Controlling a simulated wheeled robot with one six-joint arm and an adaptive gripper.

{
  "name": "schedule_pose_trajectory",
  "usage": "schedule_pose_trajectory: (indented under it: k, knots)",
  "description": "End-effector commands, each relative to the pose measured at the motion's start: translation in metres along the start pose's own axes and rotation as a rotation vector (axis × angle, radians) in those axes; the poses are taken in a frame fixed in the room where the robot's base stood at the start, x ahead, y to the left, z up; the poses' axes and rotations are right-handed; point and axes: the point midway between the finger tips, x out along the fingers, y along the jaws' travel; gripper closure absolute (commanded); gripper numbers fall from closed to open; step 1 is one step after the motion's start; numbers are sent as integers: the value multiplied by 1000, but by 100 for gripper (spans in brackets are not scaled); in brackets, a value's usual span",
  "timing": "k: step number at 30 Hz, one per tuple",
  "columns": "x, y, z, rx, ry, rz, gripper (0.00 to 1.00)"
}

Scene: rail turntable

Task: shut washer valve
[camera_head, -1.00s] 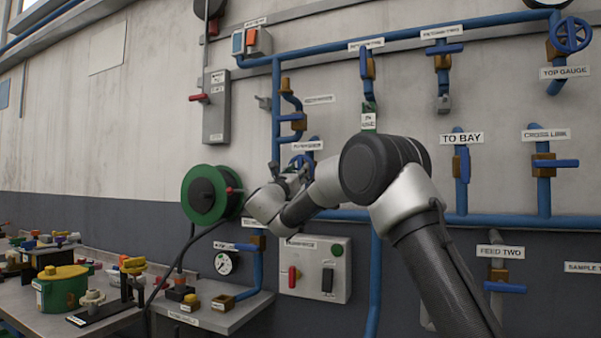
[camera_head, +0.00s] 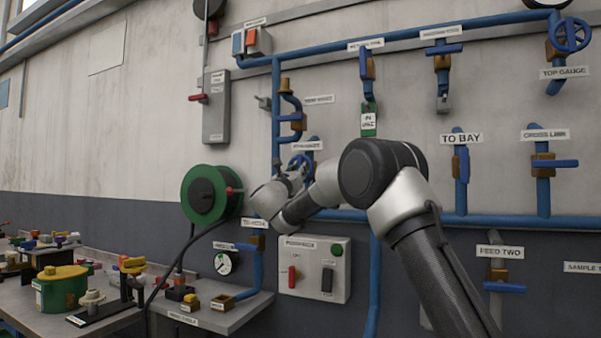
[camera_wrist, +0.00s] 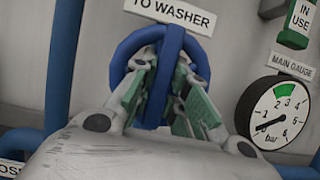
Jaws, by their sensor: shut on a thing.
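The washer valve has a round blue handwheel (camera_wrist: 126,58) under a white label reading TO WASHER (camera_wrist: 172,14) in the wrist view. The handwheel also shows in the head view (camera_head: 302,160), partly behind my arm. My gripper (camera_wrist: 172,75) is at the wheel, with a green-padded finger on each side of its upright blue bar. It is shut on the handwheel. The wheel's lower part and the valve body are hidden behind my gripper.
A main gauge (camera_wrist: 277,112) is close right of the wheel in the wrist view. Blue pipe (camera_wrist: 64,70) runs upright at left. In the head view a green hose reel (camera_head: 205,193) is left of my wrist, and a switch box (camera_head: 314,268) is below.

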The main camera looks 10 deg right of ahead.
Motion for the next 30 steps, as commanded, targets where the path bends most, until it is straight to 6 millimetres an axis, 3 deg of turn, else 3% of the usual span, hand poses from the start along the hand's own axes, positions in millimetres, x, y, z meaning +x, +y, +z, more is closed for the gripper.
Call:
schedule_pose_trajectory:
  k: [11, 30]
  knots:
    - [-1, 2, 0, 193, 0, -78, 100]
    - [0, 5, 1, 753, 1, -312, 100]
